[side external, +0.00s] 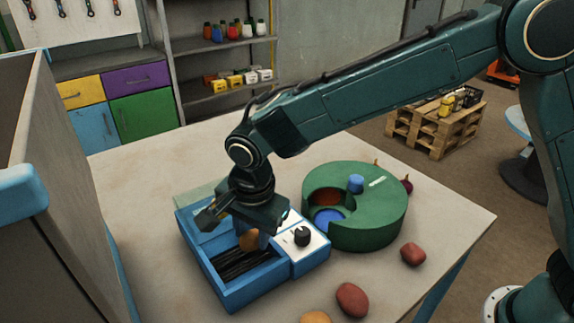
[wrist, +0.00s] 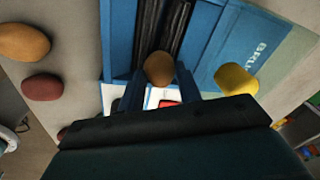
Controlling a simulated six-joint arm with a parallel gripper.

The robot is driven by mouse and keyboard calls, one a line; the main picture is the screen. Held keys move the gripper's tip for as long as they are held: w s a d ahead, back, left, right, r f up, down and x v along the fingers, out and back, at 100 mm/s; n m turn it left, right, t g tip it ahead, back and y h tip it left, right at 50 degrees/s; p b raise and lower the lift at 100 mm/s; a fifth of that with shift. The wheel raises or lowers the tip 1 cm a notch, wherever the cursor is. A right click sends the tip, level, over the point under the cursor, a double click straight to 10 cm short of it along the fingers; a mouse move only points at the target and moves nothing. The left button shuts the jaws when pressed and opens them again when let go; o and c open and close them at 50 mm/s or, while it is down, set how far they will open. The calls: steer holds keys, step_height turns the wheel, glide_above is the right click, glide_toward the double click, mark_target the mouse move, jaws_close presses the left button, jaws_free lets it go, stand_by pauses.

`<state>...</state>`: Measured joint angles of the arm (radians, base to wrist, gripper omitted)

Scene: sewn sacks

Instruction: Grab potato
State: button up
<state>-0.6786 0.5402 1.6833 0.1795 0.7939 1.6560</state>
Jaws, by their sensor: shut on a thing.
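A brown potato (side external: 250,240) is between the fingers of my gripper (side external: 246,232), over the blue box with black ribbed bars (side external: 247,262). In the wrist view, the potato (wrist: 160,69) sits between the two blue fingertips of my gripper (wrist: 160,82), which is shut on it. The black bars (wrist: 176,30) lie beyond the potato. Other potatoes lie on the table: a red one (side external: 352,299), a smaller red one (side external: 413,254) and an orange-brown one (side external: 315,317) cut by the lower edge. A yellow one (wrist: 237,80) is right of the gripper in the wrist view.
A green round drum (side external: 370,225) with red and blue compartments and a blue knob (side external: 356,184) stands right of the box. A white panel with a black knob (side external: 302,237) adjoins the box. A tall grey-walled bin (side external: 60,210) stands at left.

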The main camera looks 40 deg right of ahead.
mark_target(253, 234)
step_height(253, 234, up, 19)
steer(key=shift+f, duration=0.2)
stand_by(0.3)
stand_by(0.6)
